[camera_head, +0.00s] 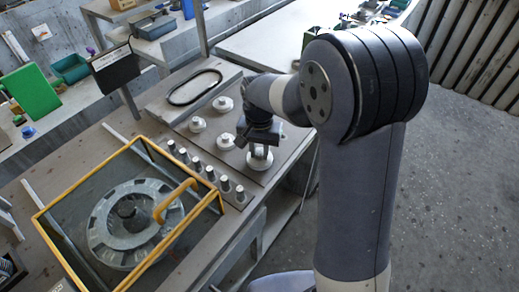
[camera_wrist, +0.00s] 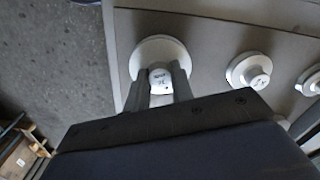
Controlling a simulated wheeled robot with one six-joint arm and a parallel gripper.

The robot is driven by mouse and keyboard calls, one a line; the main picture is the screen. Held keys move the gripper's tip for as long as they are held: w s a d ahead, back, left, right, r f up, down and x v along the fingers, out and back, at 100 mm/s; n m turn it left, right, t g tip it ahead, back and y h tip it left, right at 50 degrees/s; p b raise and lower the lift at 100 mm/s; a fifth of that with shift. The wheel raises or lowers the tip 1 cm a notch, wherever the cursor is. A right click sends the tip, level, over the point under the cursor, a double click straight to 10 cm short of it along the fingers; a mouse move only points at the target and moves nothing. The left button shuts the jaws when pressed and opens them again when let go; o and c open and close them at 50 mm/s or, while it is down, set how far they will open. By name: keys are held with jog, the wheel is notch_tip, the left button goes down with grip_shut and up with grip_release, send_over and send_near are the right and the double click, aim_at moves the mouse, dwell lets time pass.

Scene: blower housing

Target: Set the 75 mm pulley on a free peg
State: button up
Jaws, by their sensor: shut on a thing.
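My gripper (camera_head: 261,145) is shut on the hub of a pale grey pulley (camera_head: 260,161), over the near right part of the grey board. In the wrist view the two fingers of my gripper (camera_wrist: 162,88) stand either side of the hub, and the pulley's wide disc (camera_wrist: 143,56) shows beyond them. The marking on its hub is too small to read. I cannot tell whether the pulley touches the board. A row of short, light-topped dark pegs (camera_head: 210,173) runs along the board's left edge; no pulley shows on them.
Other pale pulleys stand on the board: one (camera_head: 198,124) at left, one (camera_head: 223,104) at the back, one (camera_head: 226,141) nearer. A black belt loop (camera_head: 195,87) lies behind. A yellow-framed guard (camera_head: 86,198) with a round housing (camera_head: 112,238) is left of the pegs.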

jog(key=shift+f, duration=0.25)
jog(key=shift+f+b, duration=0.25)
jog(key=shift+b, duration=0.1)
dwell(0.3)
jog(key=o, duration=0.9)
jog(key=shift+r, duration=0.15)
jog(key=shift+r+p, duration=2.95)
jog(key=shift+r, duration=0.7)
jog(key=shift+f, duration=0.1)
notch_tip(320, 180, down, 7)
jog(key=b, duration=0.5)
jog(key=shift+f+b, duration=0.15)
jog(key=shift+b, duration=0.25)
